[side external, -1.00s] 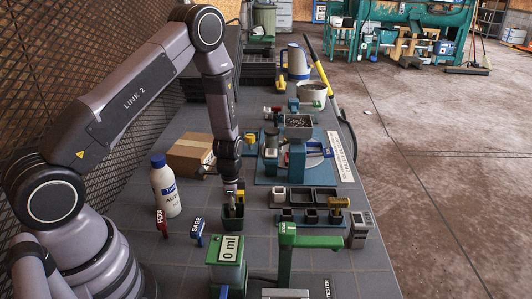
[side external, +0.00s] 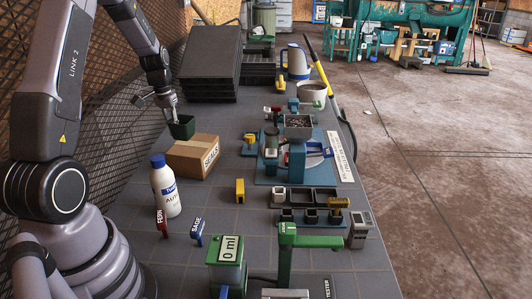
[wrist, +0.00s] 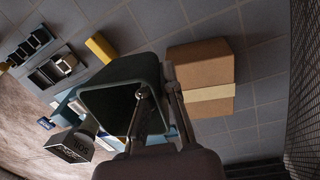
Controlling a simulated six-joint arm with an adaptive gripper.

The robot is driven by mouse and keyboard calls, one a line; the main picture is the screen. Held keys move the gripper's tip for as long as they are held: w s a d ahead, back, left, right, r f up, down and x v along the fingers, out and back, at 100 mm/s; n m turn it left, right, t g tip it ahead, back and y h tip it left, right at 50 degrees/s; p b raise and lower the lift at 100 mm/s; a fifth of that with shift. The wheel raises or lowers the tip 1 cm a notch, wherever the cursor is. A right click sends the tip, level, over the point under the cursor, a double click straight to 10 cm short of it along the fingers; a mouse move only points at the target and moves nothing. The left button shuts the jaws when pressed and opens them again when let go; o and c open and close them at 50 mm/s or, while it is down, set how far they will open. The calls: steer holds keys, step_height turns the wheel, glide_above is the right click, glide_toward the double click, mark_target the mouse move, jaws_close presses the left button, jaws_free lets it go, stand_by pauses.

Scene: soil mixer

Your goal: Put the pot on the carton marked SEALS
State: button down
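The dark green pot (side external: 181,128) hangs from my gripper (side external: 172,106), clear of the table, near the far left end of the carton. My gripper is shut on the pot's wall; in the wrist view one finger of my gripper (wrist: 158,92) is inside the pot (wrist: 98,100) and one outside. The brown carton marked SEALS (side external: 186,160) stands on the table, closed. In the wrist view the carton (wrist: 200,65) lies to the right of the pot, its top bare with a pale tape strip.
A white bottle (side external: 166,190) stands in front of the carton. Dark stacked trays (side external: 209,65) rise behind it. A yellow block (side external: 240,190) and a blue stand with a hopper (side external: 298,150) are to the right. A mesh wall runs along the left.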

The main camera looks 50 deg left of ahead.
steer(key=s+a+r+n, duration=0.1)
steer(key=a+r+n, duration=0.1)
steer(key=a, duration=0.2)
glide_above(186, 144)
steer(key=f, duration=0.9)
steer(key=shift+s+d+f, duration=0.1)
steer(key=shift+s+d, duration=0.25)
steer(key=shift+w+a+f, duration=0.25)
steer(key=shift+f, duration=1.7)
steer(key=shift+f, duration=0.15)
steer(key=c, duration=1.2)
jaws_free()
steer(key=shift+c, duration=0.2)
